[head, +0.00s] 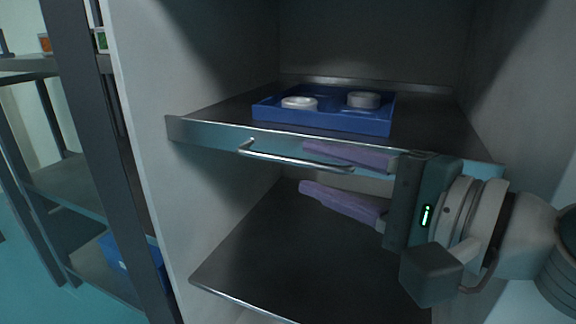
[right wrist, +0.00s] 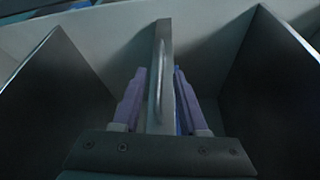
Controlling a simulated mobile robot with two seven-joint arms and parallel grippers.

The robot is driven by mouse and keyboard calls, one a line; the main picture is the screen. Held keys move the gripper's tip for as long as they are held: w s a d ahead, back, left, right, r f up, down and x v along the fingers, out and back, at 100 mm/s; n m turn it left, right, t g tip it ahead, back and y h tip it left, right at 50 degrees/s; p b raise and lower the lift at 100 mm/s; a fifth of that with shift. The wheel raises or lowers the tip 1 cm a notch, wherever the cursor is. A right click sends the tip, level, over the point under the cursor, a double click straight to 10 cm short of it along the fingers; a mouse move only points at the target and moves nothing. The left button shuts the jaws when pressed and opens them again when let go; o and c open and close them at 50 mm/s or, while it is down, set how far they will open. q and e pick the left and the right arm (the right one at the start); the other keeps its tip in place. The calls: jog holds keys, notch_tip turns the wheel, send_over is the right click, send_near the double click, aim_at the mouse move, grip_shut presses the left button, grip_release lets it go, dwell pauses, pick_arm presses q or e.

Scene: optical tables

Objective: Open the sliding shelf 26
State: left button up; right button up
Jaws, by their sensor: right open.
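The sliding shelf (head: 205,131) is a metal tray with a pale front lip, inside a cabinet. A thin metal bar handle (head: 285,161) runs along its front. My right gripper (head: 304,168) is open, with one purple finger above the handle bar and the other below it. In the right wrist view, the handle (right wrist: 160,75) and front lip run between the two spread fingers, with gaps visible on both sides. The right end of the handle is close to the fingers. My left gripper is not in view.
A blue tray (head: 330,122) with two white round pieces sits on the shelf. A lower metal shelf (head: 285,265) lies below, empty where visible. Cabinet walls (head: 180,70) stand at both sides. A rack with a blue bin (head: 118,250) is at the left.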

aim_at(293, 162)
jog(key=b+x, duration=0.1)
jog(key=x, duration=0.5)
grip_shut()
dwell(1.3)
